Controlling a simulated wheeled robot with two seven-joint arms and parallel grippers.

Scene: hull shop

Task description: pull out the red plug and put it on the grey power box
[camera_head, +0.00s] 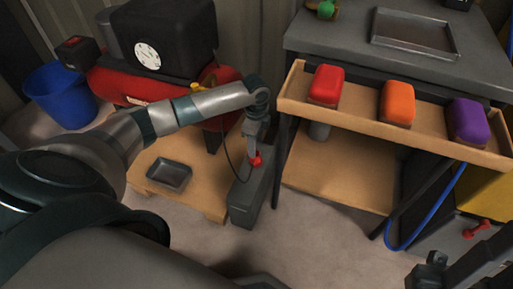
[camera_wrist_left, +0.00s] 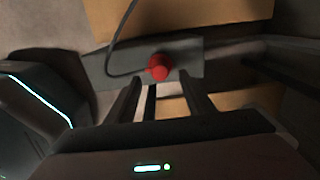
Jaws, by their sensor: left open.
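The grey power box (camera_head: 250,198) stands on the floor between the wooden pallet and the workbench; its top also shows in the left wrist view (camera_wrist_left: 190,50). The red plug (camera_head: 256,161) sits at the box's top, towards its far end, and appears as a round red knob in the left wrist view (camera_wrist_left: 158,66). A dark cable loops beside it. My left gripper (camera_head: 255,148) points down over the plug; in the wrist view its open fingers (camera_wrist_left: 160,80) are on either side of the plug's line. Contact cannot be told. My right gripper (camera_head: 430,272) is partly in view at lower right.
The workbench has a wooden rack (camera_head: 375,120) with red, orange and purple blocks, close to my left wrist. A red compressor (camera_head: 115,85), a blue bin (camera_head: 62,93) and a small grey tray (camera_head: 169,174) are at left. A blue hose (camera_head: 405,242) hangs at right.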

